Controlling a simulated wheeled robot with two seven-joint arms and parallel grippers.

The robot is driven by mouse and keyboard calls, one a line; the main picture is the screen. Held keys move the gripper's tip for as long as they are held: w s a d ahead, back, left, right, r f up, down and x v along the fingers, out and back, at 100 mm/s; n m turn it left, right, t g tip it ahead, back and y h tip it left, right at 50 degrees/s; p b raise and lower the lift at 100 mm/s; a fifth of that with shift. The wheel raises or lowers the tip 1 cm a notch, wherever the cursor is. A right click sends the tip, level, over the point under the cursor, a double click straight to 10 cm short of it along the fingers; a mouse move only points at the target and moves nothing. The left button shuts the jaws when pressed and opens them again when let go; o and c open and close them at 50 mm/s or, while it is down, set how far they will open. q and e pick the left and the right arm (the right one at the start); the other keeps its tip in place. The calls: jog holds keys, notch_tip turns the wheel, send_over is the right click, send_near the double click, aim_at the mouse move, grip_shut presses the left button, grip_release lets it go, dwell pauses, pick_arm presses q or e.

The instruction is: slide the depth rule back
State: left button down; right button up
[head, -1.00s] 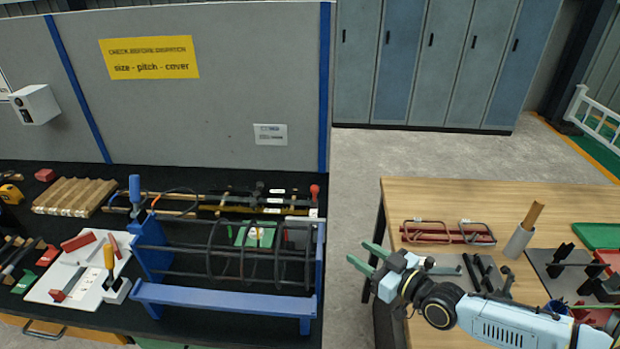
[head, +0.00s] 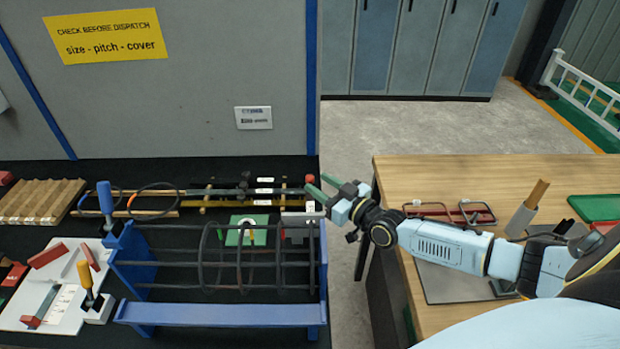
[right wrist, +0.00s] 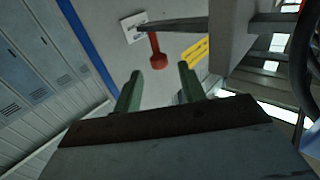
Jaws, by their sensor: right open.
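A dark bar with a red knob (head: 309,180) lies along the back right of the bench, behind the blue rebar frame; I take it to be the depth rule. In the right wrist view the red knob (right wrist: 158,60) hangs from a grey bar, ahead of the fingers and roughly between their lines. My right gripper (head: 322,188) has green fingers, is open and empty, and is near the knob, apart from it. Its fingers also show in the right wrist view (right wrist: 161,88). My left gripper is not in view.
The blue frame (head: 220,313) holds the rebar cage (head: 225,255) in front of the knob. A grey partition with a blue post (head: 312,80) stands behind. A wooden table (head: 440,180) is at right, with a floor gap between it and the bench.

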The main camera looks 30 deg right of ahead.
aim_at(313, 180)
jog(key=x, duration=0.3)
jog(key=shift+w, duration=0.35)
jog(key=shift+w+a, duration=0.15)
jog(key=shift+w, duration=0.05)
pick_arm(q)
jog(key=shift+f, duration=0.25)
pick_arm(e)
jog(key=shift+w, duration=0.15)
jog(key=c, duration=0.8)
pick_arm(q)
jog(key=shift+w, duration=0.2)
pick_arm(e)
grip_shut()
